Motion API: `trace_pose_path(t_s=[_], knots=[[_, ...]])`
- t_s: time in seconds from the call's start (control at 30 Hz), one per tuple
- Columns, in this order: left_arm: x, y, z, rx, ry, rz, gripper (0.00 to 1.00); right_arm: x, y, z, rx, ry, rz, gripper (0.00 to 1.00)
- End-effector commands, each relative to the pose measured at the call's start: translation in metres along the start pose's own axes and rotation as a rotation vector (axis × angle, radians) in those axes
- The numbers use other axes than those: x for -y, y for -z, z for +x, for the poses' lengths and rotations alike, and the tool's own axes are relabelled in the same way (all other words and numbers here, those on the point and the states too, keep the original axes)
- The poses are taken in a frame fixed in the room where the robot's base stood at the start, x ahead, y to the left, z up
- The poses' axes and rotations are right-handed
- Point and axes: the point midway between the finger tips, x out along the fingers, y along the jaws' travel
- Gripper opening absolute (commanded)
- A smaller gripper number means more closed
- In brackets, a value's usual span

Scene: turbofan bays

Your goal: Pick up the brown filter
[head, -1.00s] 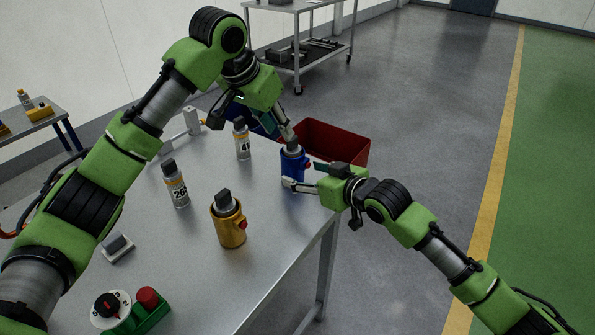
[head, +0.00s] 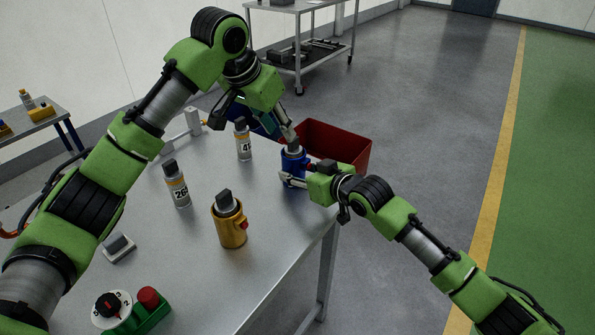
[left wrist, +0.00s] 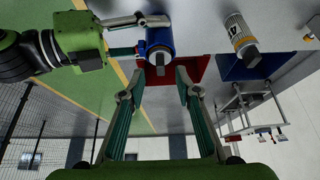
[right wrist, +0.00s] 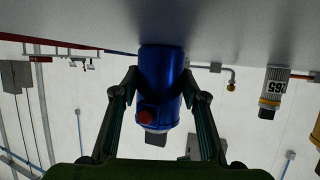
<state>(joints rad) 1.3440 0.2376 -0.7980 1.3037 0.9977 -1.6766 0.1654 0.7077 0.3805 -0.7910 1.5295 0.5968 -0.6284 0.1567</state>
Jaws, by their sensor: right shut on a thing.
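A blue canister (head: 294,170) with a red knob stands near the table's far right corner, and the dark top of an insert (head: 293,147) shows in it. My right gripper (head: 294,181) is shut around the blue canister, one finger on each side; the right wrist view shows the canister (right wrist: 160,85) between the fingers. My left gripper (left wrist: 158,92) is open and empty, pointing down just above the insert's top (left wrist: 160,62). A yellow canister (head: 229,226) with a grey insert stands nearer. No filter shows plainly as brown; the insert's body inside the blue canister is hidden.
Two grey labelled cylinders (head: 177,185) (head: 242,140) stand on the table (head: 270,240). A red bin (head: 345,145) and a blue bin (head: 263,122) are beyond the far edge. A green switch box (head: 150,310) and a small rocker switch (head: 119,247) are at the front left.

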Motion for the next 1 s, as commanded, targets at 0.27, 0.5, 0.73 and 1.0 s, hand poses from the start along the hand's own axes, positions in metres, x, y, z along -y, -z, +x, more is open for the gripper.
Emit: trace_pose_path(t_s=[0.27,0.5,0.73,1.0], knots=[[0.002,0.024,-0.035,0.059,0.005,-0.002,0.31,0.000,0.000,0.000,0.001,0.000,0.000,0.13],[0.000,0.027,-0.037,0.110,-0.003,0.002,0.31,0.000,-0.001,0.000,0.001,0.000,0.000,0.13],[0.000,0.023,0.003,0.111,-0.001,0.002,0.31,0.000,0.000,0.000,0.000,0.000,0.000,0.13],[0.000,0.022,0.025,0.109,-0.001,0.002,0.31,0.000,0.000,0.000,0.001,0.000,0.000,0.13]])
